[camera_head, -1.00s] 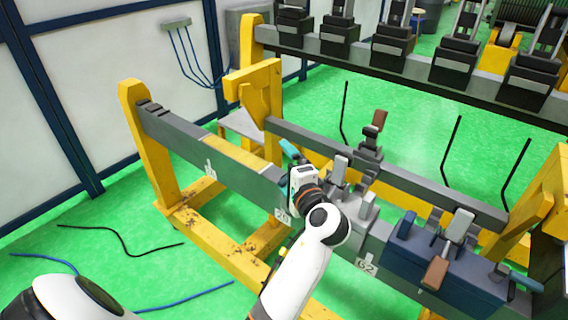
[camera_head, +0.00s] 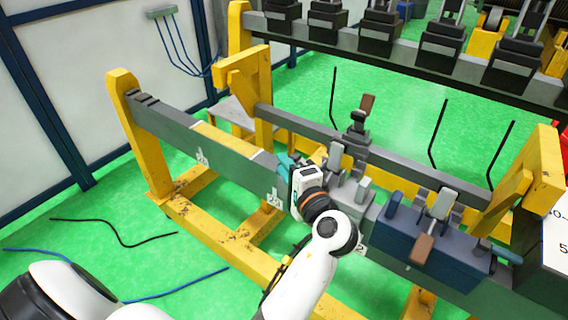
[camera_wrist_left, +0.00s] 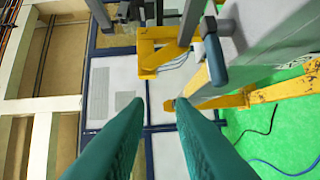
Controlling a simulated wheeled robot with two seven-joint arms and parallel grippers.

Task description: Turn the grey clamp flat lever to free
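The grey clamp (camera_head: 350,192) sits on the long grey beam, right of my left gripper. It has upright grey plates (camera_head: 337,156) and a brown-tipped lever (camera_head: 366,104) standing up behind it. My left gripper (camera_head: 286,163) is beside the clamp's left end, its wrist hiding part of it. In the left wrist view its two teal fingers (camera_wrist_left: 155,108) are spread with nothing between them. A dark blue-grey handle with a rounded end (camera_wrist_left: 215,62) shows there beyond the right finger, apart from it. I cannot tell for sure which lever it belongs to. My right gripper is not in view.
A blue clamp (camera_head: 425,240) with a grey lever and brown handle sits farther right on the grey beam (camera_head: 235,165). Yellow frame posts (camera_head: 140,130) stand at the left. A rail with several black clamps (camera_head: 375,30) runs behind.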

